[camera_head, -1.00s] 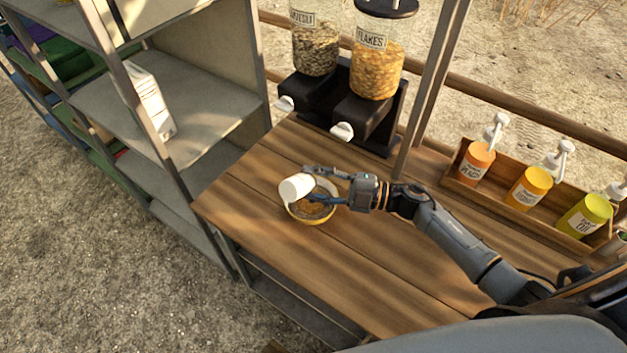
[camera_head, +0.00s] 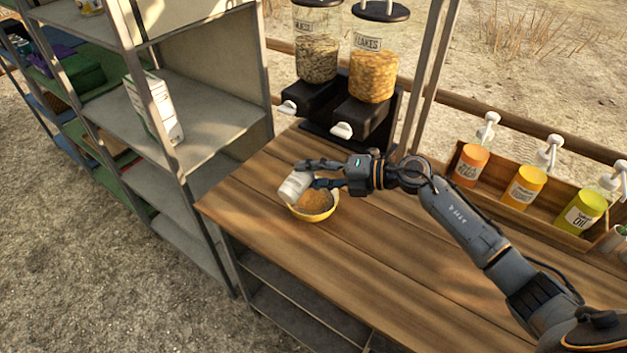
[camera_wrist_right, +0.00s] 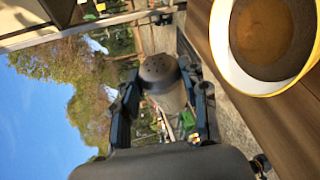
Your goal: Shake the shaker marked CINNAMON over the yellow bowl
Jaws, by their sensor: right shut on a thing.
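My right gripper (camera_head: 308,175) is shut on a small pale shaker (camera_head: 294,188) at the left side of the yellow bowl. The shaker is tilted, and no readable label shows on it. In the right wrist view the shaker's dark cap with small holes (camera_wrist_right: 159,72) shows between the fingers (camera_wrist_right: 163,100). The yellow bowl (camera_head: 317,216) stands on the wooden table and holds something brown. It also shows at the upper right of the right wrist view (camera_wrist_right: 232,72), pale inside with brown contents. My left gripper is not in view.
Two dispensers, one of flakes (camera_head: 373,75) and one of darker grains (camera_head: 316,58), stand behind the bowl. A wooden rack (camera_head: 545,222) with several pump bottles is at the right. Metal shelving (camera_head: 215,110) adjoins at left. The table's front (camera_head: 350,270) is clear.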

